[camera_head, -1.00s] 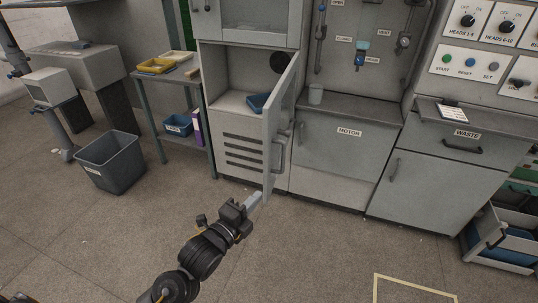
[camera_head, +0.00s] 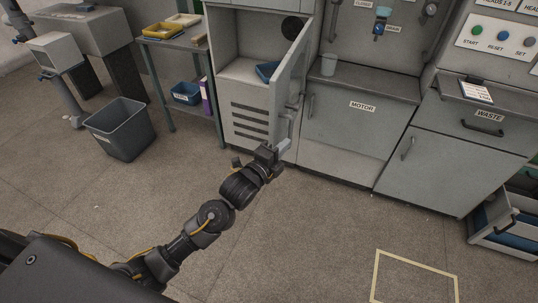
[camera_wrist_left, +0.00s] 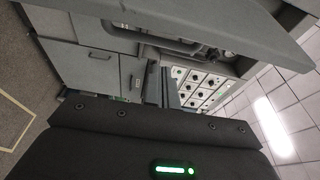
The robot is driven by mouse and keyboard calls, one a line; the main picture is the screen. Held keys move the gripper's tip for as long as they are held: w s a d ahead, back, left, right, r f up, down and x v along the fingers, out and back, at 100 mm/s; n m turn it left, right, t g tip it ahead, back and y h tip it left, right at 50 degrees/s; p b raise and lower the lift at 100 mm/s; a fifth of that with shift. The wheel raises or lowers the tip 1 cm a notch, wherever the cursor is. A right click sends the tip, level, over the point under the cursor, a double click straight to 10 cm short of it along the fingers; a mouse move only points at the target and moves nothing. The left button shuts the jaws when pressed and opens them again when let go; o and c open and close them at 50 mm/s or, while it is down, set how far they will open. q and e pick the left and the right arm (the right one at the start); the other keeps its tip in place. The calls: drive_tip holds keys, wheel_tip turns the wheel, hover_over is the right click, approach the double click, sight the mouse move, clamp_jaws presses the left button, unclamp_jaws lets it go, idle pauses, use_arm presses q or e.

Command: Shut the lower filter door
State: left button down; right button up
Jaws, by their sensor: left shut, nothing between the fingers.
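The lower filter door (camera_head: 291,72) is a grey panel standing open, swung out from the cabinet at its right side. Its bar handle (camera_head: 296,92) is on the face turned right. My left gripper (camera_head: 284,147) is shut and empty, by the door's lower end; I cannot tell whether it touches. In the left wrist view a large grey panel (camera_wrist_left: 215,14), seemingly the door, crosses the top beyond the left gripper fingers (camera_wrist_left: 160,84). My right gripper is not in view.
The open filter compartment (camera_head: 245,70) holds a blue tray (camera_head: 267,70). A grey bin (camera_head: 122,128) and a side table (camera_head: 172,38) stand to the left. The motor cabinet (camera_head: 352,117) and waste cabinet (camera_head: 455,150) are to the right. Much floor in front is clear.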

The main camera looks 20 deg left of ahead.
sight(273, 143)
use_arm(q)
drive_tip(key=shift+w+a+f+p, duration=0.1)
drive_tip(key=shift+w+a+p, duration=0.1)
drive_tip(key=shift+a, duration=0.35)
drive_tip(key=shift+w+a+f+p, duration=0.1)
drive_tip(key=shift+a+p, duration=0.1)
drive_tip(key=shift+a, duration=0.35)
drive_tip(key=shift+w+a+f+p, duration=0.1)
drive_tip(key=shift+w+a+p, duration=0.1)
drive_tip(key=shift+a, duration=0.35)
drive_tip(key=shift+a+r, duration=0.1)
